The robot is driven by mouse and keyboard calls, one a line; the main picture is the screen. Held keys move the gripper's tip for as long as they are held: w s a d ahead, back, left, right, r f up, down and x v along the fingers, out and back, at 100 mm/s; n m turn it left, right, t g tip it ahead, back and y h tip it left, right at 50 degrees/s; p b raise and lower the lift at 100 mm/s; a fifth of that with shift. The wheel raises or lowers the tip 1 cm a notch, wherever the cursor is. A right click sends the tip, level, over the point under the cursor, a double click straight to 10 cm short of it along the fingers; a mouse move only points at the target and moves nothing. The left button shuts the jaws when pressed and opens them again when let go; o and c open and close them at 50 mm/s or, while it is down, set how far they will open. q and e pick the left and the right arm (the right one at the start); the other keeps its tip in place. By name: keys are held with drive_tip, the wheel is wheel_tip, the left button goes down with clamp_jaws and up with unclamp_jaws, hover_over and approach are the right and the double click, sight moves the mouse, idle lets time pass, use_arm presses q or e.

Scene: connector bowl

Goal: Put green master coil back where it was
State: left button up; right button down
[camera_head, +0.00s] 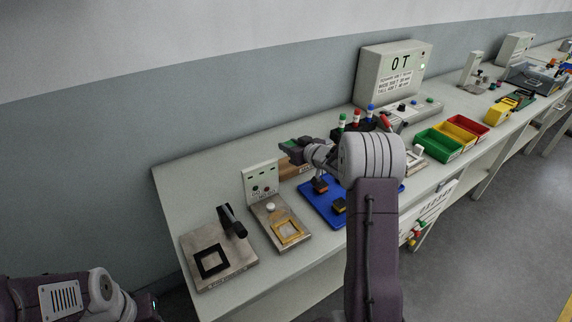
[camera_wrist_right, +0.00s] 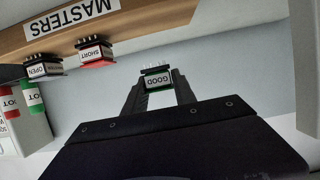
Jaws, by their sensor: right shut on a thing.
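The green master coil (camera_wrist_right: 158,80), a small block with a white GOOD label and green edging, is between the fingertips of my right gripper (camera_wrist_right: 160,92), which is shut on it. In the head view my right gripper (camera_head: 288,147) is beside the wooden MASTERS rack (camera_head: 294,169), which is partly hidden by the arm. In the wrist view the rack (camera_wrist_right: 150,18) carries a red SHORT coil (camera_wrist_right: 95,53) and a black OPEN coil (camera_wrist_right: 42,69); the green coil is apart from them. My left arm enters at the lower left, its gripper out of frame.
A blue tray (camera_head: 318,209) with dark parts lies in front of the rack. Test fixtures (camera_head: 205,282) stand to the left. Red, green and blue capped bottles (camera_head: 356,118) stand behind my right arm. Green, yellow and red bins (camera_head: 436,152) lie right.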

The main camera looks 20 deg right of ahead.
sight(286, 165)
drive_tip(key=shift+a+f, duration=0.4)
drive_tip(key=shift+a, duration=0.25)
wheel_tip(286, 165, down, 4)
drive_tip(key=shift+b, duration=0.7)
drive_tip(key=shift+w, duration=0.1)
drive_tip(key=shift+f, duration=0.1)
drive_tip(key=c, duration=1)
unclamp_jaws()
drive_tip(key=shift+f, duration=0.1)
